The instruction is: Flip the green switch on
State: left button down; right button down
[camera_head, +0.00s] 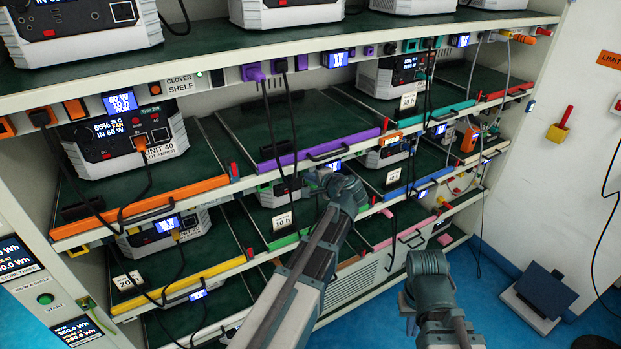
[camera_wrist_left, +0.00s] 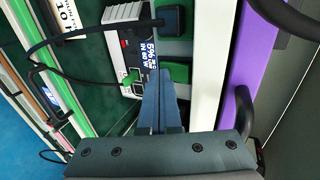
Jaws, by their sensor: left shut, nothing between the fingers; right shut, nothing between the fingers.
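My left gripper (camera_wrist_left: 158,78) is shut and empty. Its blue-grey fingertips are very close to the switch's edge; I cannot tell if they touch it. In the head view my left gripper (camera_head: 314,179) is at the rack's middle bay, just below the purple-edged tray (camera_head: 318,150). I cannot make out the switch there. My right gripper (camera_head: 428,270) is shut in front of the rack at the lower right, its fingers mostly hidden.
Black cables (camera_head: 291,120) hang in front of the middle bay. A drawer handle (camera_wrist_left: 244,110) lies right of the fingers. Blue floor (camera_head: 370,320) is clear between the arms.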

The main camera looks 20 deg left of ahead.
pick_arm(q)
jog(key=shift+r, duration=0.1)
pick_arm(e)
jog(key=shift+r, duration=0.1)
